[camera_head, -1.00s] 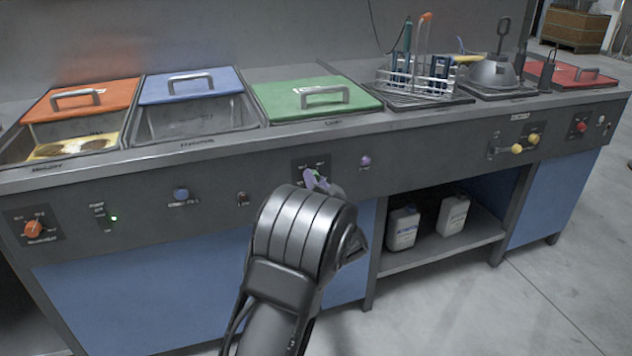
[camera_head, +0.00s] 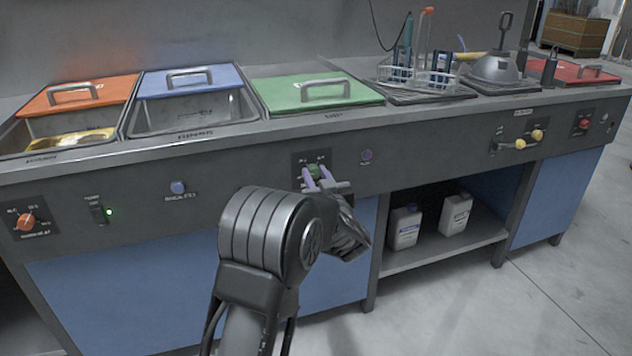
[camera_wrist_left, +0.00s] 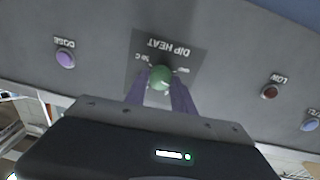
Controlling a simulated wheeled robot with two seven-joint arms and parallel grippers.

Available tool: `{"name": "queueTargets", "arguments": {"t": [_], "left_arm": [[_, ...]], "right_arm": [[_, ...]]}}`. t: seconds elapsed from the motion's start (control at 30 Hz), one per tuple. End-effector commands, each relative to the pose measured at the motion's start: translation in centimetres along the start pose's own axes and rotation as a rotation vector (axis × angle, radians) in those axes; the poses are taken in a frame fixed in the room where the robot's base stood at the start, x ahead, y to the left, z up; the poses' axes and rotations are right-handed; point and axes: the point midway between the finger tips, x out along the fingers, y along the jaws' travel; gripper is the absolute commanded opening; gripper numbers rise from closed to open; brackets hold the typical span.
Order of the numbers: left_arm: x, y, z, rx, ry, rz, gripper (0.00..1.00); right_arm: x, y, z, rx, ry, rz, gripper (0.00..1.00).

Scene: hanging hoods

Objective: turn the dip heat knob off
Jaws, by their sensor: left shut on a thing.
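The dip heat knob is green and sits on a dark square plate on the front panel, below the green lid; it shows in the head view (camera_head: 314,171). In the left wrist view the knob (camera_wrist_left: 160,77) is beside the upside-down label "DIP HEAT" on its plate (camera_wrist_left: 168,50). My left gripper (camera_head: 315,174) has its two purple fingers on either side of the knob and is shut on it; in the left wrist view the fingers (camera_wrist_left: 160,84) flank the knob. The knob's pointer direction is hard to make out. My right gripper is not in view.
A purple button (camera_head: 366,156) is right of the knob, and a blue button (camera_head: 178,188) is left. An orange knob (camera_head: 27,221) is at the far left. White jugs (camera_head: 405,227) stand on the open shelf.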

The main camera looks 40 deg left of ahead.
Motion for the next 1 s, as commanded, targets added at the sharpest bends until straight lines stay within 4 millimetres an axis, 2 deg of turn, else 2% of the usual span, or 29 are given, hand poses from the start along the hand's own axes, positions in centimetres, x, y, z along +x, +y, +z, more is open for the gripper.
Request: {"name": "queueTargets", "arguments": {"t": [0.03,0.6,1.0], "left_arm": [[0.0,-0.1,0.5,-0.043,0.0,-0.002,0.0],[0.0,-0.1,0.6,-0.545,0.026,-0.023,0.0],[-0.1,0.0,0.3,-0.692,0.032,-0.028,0.0]], "right_arm": [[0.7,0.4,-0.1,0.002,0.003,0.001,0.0],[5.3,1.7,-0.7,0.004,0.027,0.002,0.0],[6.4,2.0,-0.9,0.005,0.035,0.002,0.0]]}}
